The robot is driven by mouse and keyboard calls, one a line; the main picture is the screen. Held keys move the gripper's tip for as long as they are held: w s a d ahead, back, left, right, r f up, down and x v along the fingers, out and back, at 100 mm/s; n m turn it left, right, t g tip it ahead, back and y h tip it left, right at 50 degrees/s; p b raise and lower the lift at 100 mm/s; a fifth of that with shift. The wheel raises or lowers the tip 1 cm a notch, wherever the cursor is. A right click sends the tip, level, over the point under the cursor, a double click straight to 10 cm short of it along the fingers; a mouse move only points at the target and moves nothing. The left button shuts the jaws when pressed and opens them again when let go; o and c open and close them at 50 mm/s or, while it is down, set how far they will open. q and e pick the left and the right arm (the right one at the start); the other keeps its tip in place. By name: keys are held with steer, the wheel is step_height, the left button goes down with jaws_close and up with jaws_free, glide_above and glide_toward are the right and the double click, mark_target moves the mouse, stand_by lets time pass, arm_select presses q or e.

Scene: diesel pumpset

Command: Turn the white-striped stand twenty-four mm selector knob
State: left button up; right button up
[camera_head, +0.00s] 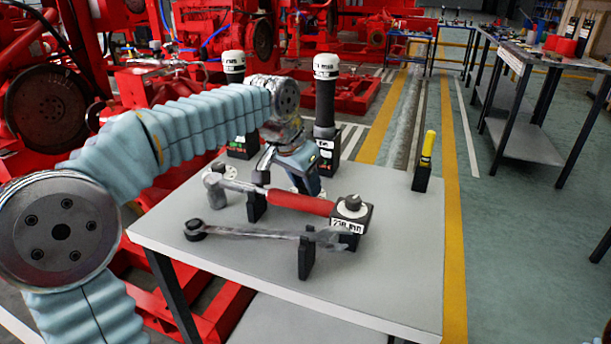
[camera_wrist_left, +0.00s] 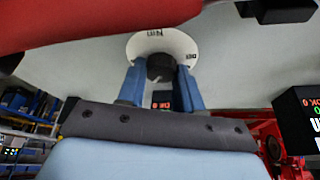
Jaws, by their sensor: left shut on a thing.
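My left gripper (camera_head: 306,180) points down at the table, behind the red-handled hammer. In the left wrist view my left gripper (camera_wrist_left: 160,82) has its two blue fingers shut on a dark selector knob (camera_wrist_left: 160,66). The knob stands on a round white dial (camera_wrist_left: 150,42) with black markings, too small to read fully. In the head view the knob is hidden by the gripper and only a little of the dial shows. I cannot make out a white stripe on its stand. My right gripper is not in view.
The hammer (camera_head: 300,202) and a wrench (camera_head: 260,234) lie on black supports in front. A block with another knob (camera_head: 350,222) stands beside the hammer handle. Two white-topped black columns (camera_head: 325,100) rise behind. A yellow-topped tool (camera_head: 427,148) stands right. The table's (camera_head: 400,260) right front is clear.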

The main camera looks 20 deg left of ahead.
arm_select(q)
steer(key=shift+m+h+p, duration=0.4)
steer(key=shift+m+p, duration=0.05)
steer(key=shift+m, duration=0.75)
steer(key=o, duration=1)
steer(key=shift+o, duration=0.2)
steer(key=p+v, duration=0.1)
steer(key=v, duration=1.2)
steer(key=shift+a+r+p, duration=0.25)
steer(key=shift+r+p, duration=0.1)
steer(key=shift+r, duration=0.1)
